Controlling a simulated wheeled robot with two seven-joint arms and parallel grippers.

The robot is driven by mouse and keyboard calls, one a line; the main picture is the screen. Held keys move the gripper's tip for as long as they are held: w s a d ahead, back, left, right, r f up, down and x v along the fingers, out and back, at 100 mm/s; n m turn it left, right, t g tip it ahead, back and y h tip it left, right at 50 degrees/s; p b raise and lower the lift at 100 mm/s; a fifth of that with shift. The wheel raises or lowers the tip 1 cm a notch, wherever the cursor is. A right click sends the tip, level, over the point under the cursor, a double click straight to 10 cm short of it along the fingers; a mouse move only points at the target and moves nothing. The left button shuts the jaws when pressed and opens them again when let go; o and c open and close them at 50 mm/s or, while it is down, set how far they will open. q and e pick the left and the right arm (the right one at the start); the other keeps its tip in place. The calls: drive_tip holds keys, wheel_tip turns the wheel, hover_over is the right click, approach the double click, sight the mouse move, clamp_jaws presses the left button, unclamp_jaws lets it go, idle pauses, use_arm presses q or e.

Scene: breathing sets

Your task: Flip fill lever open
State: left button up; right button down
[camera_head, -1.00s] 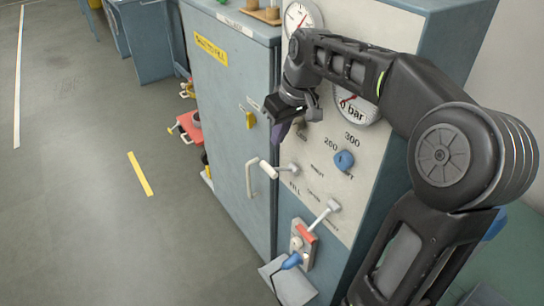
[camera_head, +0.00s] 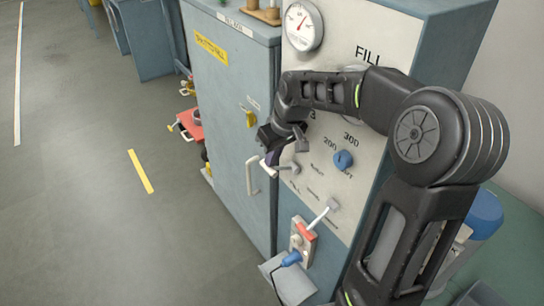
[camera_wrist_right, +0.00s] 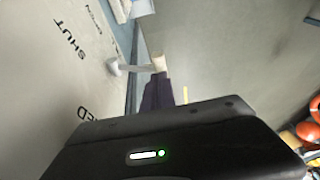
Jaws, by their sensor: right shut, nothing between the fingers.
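The lever (camera_head: 281,168) with a pale handle end sticks out from the panel of the grey-blue cabinet, pointing left in the head view. In the right wrist view, the lever (camera_wrist_right: 138,68) runs from a round hub to a pale end, near the printed words SHUT and OPEN. My right gripper (camera_head: 271,157) is shut and empty, its dark purple fingers right at the lever's handle end. In the wrist view, the fingertips (camera_wrist_right: 158,84) sit just beneath that end; I cannot tell whether they touch. My left gripper is not in view.
A cabinet door with a pale handle (camera_head: 252,178) is left. The floor at left is open.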

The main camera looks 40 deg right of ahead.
drive_tip(key=shift+f, duration=0.1)
drive_tip(key=shift+a+f+h+b, duration=0.45)
drive_tip(key=shift+f+h+b, duration=0.05)
drive_tip(key=shift+b, duration=0.45)
drive_tip(key=a+f+n+h+b, duration=0.1)
drive_tip(key=a+f+h+b, duration=0.2)
drive_tip(key=f+b, duration=0.8)
drive_tip(key=shift+h+b, duration=1.1)
drive_tip(key=shift+b, duration=2.45)
drive_tip(key=shift+r, duration=0.1)
